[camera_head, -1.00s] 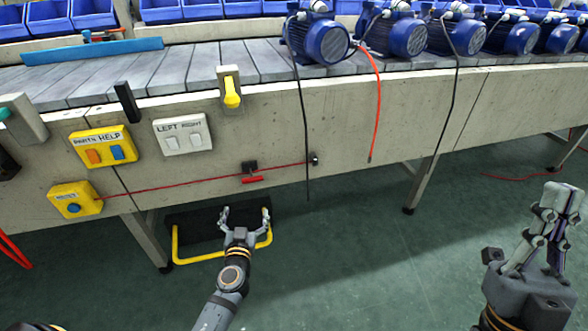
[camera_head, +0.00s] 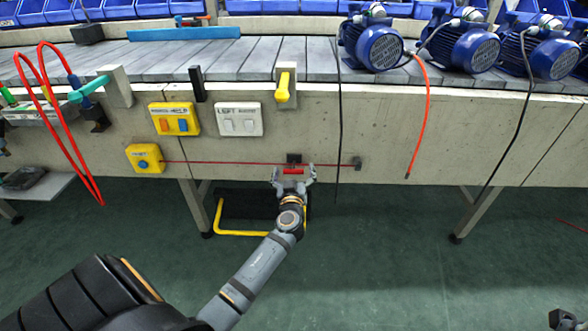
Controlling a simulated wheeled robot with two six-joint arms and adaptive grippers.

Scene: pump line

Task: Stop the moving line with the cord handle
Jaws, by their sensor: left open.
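The red cord (camera_head: 225,163) runs level along the front of the line, from a yellow box with a blue button (camera_head: 145,158) to a dark bracket (camera_head: 357,163). Its red handle (camera_head: 293,171) hangs on it below a small black block. My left gripper (camera_head: 294,174) is open, with its fingers on either side of the red handle. I cannot tell whether they touch it. Blue pump motors (camera_head: 370,45) stand on the grey slatted conveyor (camera_head: 270,60). Only a bit of my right gripper (camera_head: 568,320) shows at the bottom right corner; its fingers cannot be made out.
A yellow lever (camera_head: 284,88), a button box (camera_head: 174,119) and a white switch box (camera_head: 239,120) sit above the cord. A black cable (camera_head: 339,130) and an orange hose (camera_head: 423,110) hang to the right. A yellow-framed pedal (camera_head: 240,234) is on the floor.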

